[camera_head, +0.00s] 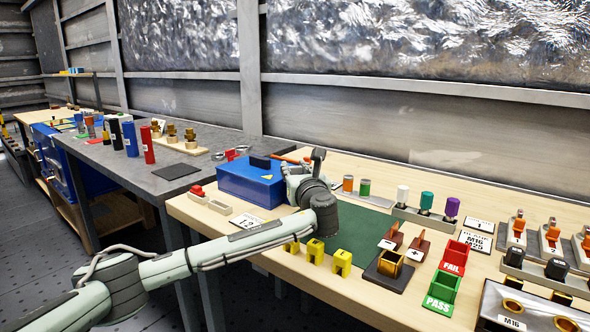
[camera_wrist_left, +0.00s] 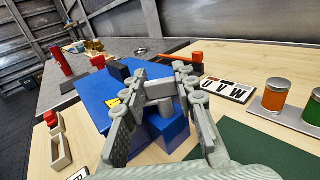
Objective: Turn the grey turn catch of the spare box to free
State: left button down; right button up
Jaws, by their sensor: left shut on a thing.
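The spare box is a blue box (camera_head: 238,182) with a dark handle on its lid, standing on the wooden bench left of the green mat. It also shows in the left wrist view (camera_wrist_left: 92,100), with a yellow warning label. My left gripper (camera_head: 287,168) is at the box's right side. In the left wrist view my left gripper (camera_wrist_left: 160,78) is shut on the grey turn catch (camera_wrist_left: 158,90), which spans between the fingers in front of the box. The catch is hidden behind my gripper in the head view. My right gripper is not in view.
A green mat (camera_head: 362,232) lies right of the box. An orange and a green can (camera_head: 364,188) stand behind it, near a UVW plate (camera_wrist_left: 226,89). Yellow blocks (camera_head: 315,250) line the front edge. A small tray with a red part (camera_head: 197,191) is at left.

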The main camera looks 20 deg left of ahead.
pick_arm(q)
jog(key=n+g+y, duration=0.4)
jog(key=y, duration=0.1)
jog(key=shift+d+f+n+g, duration=0.1)
jog(key=shift+d+n+g, duration=0.05)
jog(key=shift+n+g, duration=0.2)
jog(key=n+g+y+b, duration=0.1)
jog(key=n+g+y, duration=0.1)
jog(key=g, duration=0.1)
jog(key=shift+n+g, duration=0.25)
jog(key=shift+n+g+y+b, duration=0.5)
jog(key=shift+g, duration=0.3)
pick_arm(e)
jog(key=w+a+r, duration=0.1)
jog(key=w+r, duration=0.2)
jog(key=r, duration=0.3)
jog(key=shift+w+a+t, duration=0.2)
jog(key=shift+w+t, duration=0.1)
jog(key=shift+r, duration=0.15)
pick_arm(q)
jog(key=c, duration=1.2)
grip_release()
jog(key=shift+o, duration=0.2)
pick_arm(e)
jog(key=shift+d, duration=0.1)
pick_arm(q)
jog(key=v, duration=1.1)
jog(key=shift+s+d, duration=0.2)
jog(key=shift+d, duration=0.15)
